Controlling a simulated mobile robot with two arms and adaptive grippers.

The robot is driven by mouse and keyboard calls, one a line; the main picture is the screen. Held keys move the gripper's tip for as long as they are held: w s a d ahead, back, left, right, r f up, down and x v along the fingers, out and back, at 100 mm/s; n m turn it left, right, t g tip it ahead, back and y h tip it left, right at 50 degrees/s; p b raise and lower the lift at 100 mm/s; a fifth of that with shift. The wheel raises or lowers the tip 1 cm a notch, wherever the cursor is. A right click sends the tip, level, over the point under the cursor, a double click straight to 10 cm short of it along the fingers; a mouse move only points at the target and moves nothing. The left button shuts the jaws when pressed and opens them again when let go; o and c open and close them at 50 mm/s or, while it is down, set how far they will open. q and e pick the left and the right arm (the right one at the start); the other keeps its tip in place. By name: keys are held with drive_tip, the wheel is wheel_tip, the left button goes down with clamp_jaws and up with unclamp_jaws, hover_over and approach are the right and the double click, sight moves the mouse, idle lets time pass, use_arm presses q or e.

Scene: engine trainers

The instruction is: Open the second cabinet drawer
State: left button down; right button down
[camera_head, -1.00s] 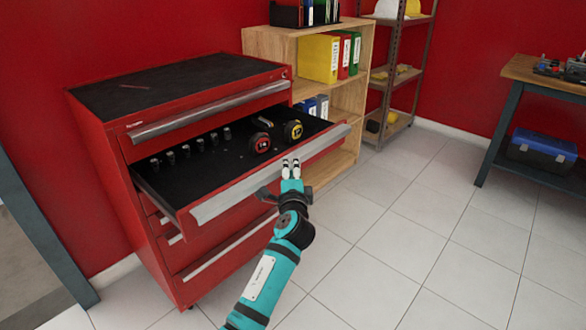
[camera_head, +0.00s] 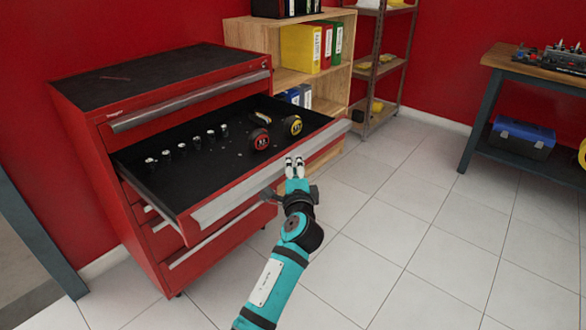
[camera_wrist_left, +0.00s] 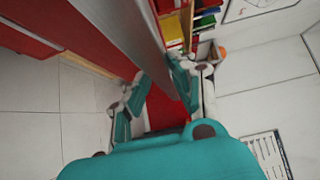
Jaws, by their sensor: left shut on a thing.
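A red tool cabinet (camera_head: 150,222) with a black top stands at the left in the head view. Its second drawer (camera_head: 190,165) is pulled far out, with a black liner and a long silver handle (camera_head: 232,203) along the front edge. My left gripper (camera_head: 294,165) is at the right part of that drawer's front. In the left wrist view the gripper (camera_wrist_left: 158,98) has its fingers on both sides of the silver handle strip (camera_wrist_left: 150,45), shut on it. The top drawer (camera_head: 190,104) and the lower drawers are shut. My right gripper is not in view.
The drawer holds several small sockets (camera_head: 182,147) and two tape measures (camera_head: 259,138). A wooden shelf (camera_head: 262,38) with binders stands close behind the cabinet. A workbench (camera_head: 505,63) is at the right. The tiled floor between is clear.

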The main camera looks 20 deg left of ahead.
use_arm(q)
drive_tip(key=c, duration=1.2)
unclamp_jaws()
drive_tip(key=shift+a+f, duration=0.15)
drive_tip(key=shift+f, duration=0.25)
drive_tip(key=shift+c, duration=0.2)
drive_tip(key=shift+o, duration=0.2)
drive_tip(key=shift+r, duration=0.2)
drive_tip(key=v, duration=1.2)
